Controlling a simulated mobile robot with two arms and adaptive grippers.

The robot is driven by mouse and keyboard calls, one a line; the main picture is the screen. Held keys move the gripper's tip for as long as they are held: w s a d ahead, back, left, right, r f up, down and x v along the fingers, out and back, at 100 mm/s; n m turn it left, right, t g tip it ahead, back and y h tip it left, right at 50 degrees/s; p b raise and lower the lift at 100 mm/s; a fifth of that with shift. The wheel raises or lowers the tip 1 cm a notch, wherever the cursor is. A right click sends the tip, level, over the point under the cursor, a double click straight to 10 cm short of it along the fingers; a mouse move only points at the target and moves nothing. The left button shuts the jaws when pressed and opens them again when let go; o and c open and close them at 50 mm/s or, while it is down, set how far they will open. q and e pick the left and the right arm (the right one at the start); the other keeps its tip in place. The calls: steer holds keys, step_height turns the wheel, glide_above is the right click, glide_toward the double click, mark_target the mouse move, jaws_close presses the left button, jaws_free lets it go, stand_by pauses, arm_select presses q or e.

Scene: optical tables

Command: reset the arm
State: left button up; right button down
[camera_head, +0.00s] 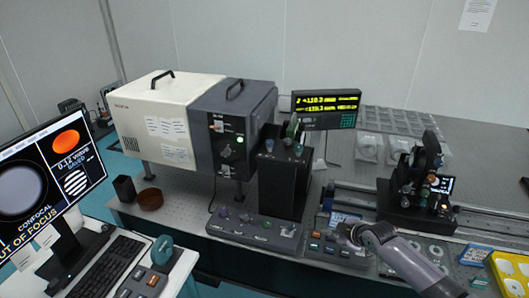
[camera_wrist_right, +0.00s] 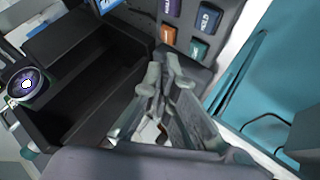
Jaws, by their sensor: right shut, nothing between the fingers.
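My right arm (camera_head: 408,262) reaches in from the bottom right of the head view. Its right gripper (camera_head: 347,231) is at the button panel (camera_head: 318,246) on the optical table, and its fingers are small and hard to make out there. In the right wrist view the right gripper (camera_wrist_right: 168,72) is shut with nothing held. Its tips are close to the lower end of a row of coloured buttons (camera_wrist_right: 196,48). I cannot tell whether they touch the panel. My left gripper is not in view.
A black stand (camera_head: 283,180) and a grey-and-white instrument (camera_head: 160,112) stand left of the gripper. An optics mount on a rail (camera_head: 405,213) is to the right. A monitor (camera_head: 45,185) and keyboard (camera_head: 108,268) occupy the left. A dark open box (camera_wrist_right: 85,85) lies beside the fingers.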

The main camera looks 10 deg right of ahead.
steer(key=s+a+f+m+g+y, duration=0.1)
steer(key=s+a+f+g, duration=0.25)
steer(key=s+a, duration=1.1)
steer(key=s+a+r+m+g+h, duration=0.1)
steer(key=s+r+m, duration=0.25)
steer(key=s, duration=0.65)
steer(key=s+a+r+m+g+h, duration=0.15)
steer(key=s+m, duration=0.35)
steer(key=s, duration=0.5)
step_height(320, 180, down, 30)
steer(key=s+b, duration=0.1)
steer(key=b, duration=0.3)
steer(key=s+d+f+g+b, duration=0.1)
steer(key=s+f, duration=0.7)
steer(key=f, duration=0.1)
steer(key=s+d+f+g+b, duration=0.1)
steer(key=s+d+f+b, duration=0.1)
steer(key=s+f, duration=0.6)
step_height(320, 180, down, 2)
steer(key=shift+s+d+f+n, duration=0.1)
steer(key=shift+s+d+n, duration=0.25)
steer(key=shift+n, duration=0.1)
